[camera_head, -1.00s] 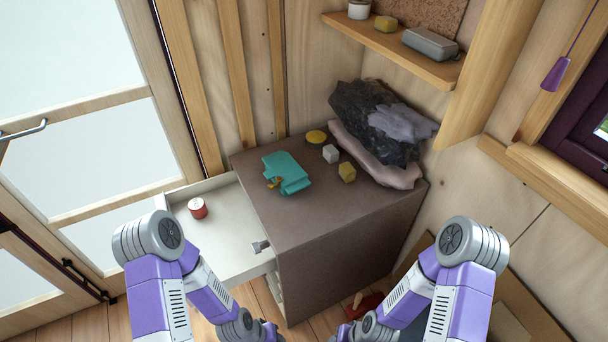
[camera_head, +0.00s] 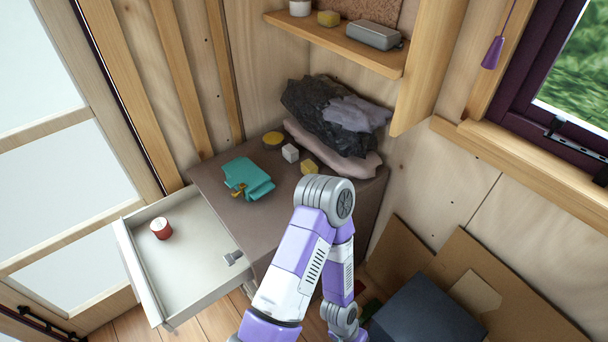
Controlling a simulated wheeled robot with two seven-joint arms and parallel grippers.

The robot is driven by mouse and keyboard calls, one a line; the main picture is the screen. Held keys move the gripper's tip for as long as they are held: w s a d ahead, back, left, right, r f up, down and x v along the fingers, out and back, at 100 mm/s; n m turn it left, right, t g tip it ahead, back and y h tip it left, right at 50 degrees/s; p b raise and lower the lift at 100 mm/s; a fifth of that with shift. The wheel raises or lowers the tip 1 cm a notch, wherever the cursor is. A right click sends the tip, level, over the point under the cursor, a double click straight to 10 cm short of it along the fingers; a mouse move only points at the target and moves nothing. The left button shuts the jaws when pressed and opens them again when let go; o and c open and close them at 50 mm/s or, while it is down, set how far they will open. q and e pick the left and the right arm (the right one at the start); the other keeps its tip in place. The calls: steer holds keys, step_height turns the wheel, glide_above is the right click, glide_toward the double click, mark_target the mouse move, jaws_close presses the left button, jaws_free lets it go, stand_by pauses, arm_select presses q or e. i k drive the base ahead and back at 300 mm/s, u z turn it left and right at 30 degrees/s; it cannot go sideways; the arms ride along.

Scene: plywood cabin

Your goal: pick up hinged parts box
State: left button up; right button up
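A grey box with rounded edges (camera_head: 375,35), which looks like the hinged parts box, lies on the wooden wall shelf (camera_head: 330,37) at the upper right of the head view. It appears closed, and nothing of mine touches it. One purple and white arm of mine, apparently the left, crosses the lower middle in front of the brown cabinet. Its elbow stands high and its forearm points down. Its gripper is not visible at the bottom of the picture. My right arm and gripper are out of view.
A yellow block (camera_head: 328,18) and a white pot (camera_head: 300,7) share the shelf. The cabinet (camera_head: 222,205) bears a teal folded thing (camera_head: 248,178), small blocks and dark crumpled material (camera_head: 325,110). Its drawer (camera_head: 190,270) stands open, holding a red tin (camera_head: 161,228). A dark box (camera_head: 425,315) is lower right.

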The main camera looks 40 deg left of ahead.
mark_target(248, 180)
steer(key=z, duration=0.1)
steer(key=k, duration=0.6)
steer(key=u, duration=2)
